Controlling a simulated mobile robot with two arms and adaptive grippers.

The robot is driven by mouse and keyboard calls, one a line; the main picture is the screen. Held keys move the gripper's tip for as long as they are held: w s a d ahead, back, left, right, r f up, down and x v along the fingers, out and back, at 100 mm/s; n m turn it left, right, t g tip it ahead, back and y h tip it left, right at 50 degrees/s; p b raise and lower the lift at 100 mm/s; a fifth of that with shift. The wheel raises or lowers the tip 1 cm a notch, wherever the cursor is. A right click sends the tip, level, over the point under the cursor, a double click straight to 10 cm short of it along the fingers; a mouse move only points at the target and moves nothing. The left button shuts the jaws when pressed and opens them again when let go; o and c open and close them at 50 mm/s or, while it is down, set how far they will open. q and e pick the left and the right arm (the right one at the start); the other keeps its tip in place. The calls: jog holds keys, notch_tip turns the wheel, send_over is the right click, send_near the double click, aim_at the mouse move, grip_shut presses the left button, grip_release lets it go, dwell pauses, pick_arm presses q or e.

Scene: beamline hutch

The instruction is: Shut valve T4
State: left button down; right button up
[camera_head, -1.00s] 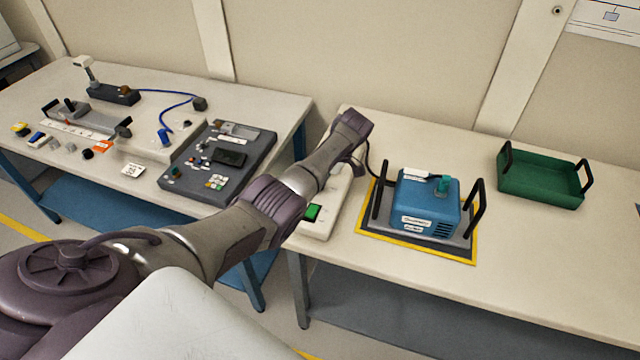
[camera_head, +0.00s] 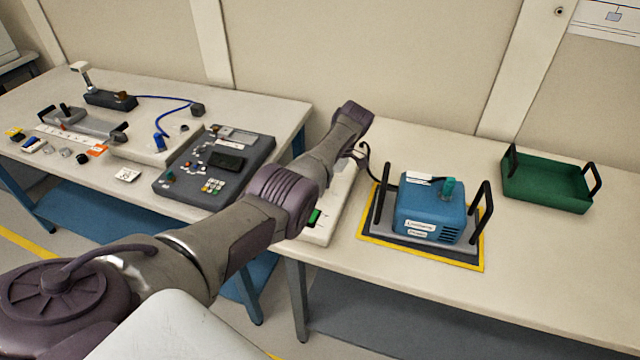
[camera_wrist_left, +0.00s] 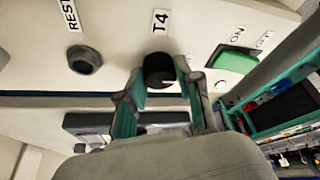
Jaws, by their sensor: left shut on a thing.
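Valve T4 is a round black knob (camera_wrist_left: 158,71) on a cream panel, right below the printed label T4 (camera_wrist_left: 160,21) in the left wrist view. My left gripper (camera_wrist_left: 160,82) is shut on this knob, with one teal-sided finger on each side of it. In the head view the cream panel (camera_head: 340,213) stands at the left end of the right bench. My left arm passes over it and hides the knob and my fingers there. My right gripper is in neither view.
A green rocker switch (camera_wrist_left: 232,61) marked ON and a dark knob (camera_wrist_left: 85,60) labelled REST, with its end cut off, flank T4. A blue pump-like box (camera_head: 430,210) sits on a handled tray; a green handled crate (camera_head: 545,185) stands beyond. The bench's front right is clear.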

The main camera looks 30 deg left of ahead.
pick_arm(q)
jog(key=c, duration=0.8)
grip_release()
jog(key=shift+o, duration=0.2)
jog(key=v, duration=1.2)
jog(key=shift+s+a, duration=0.1)
jog(key=shift+a, duration=0.05)
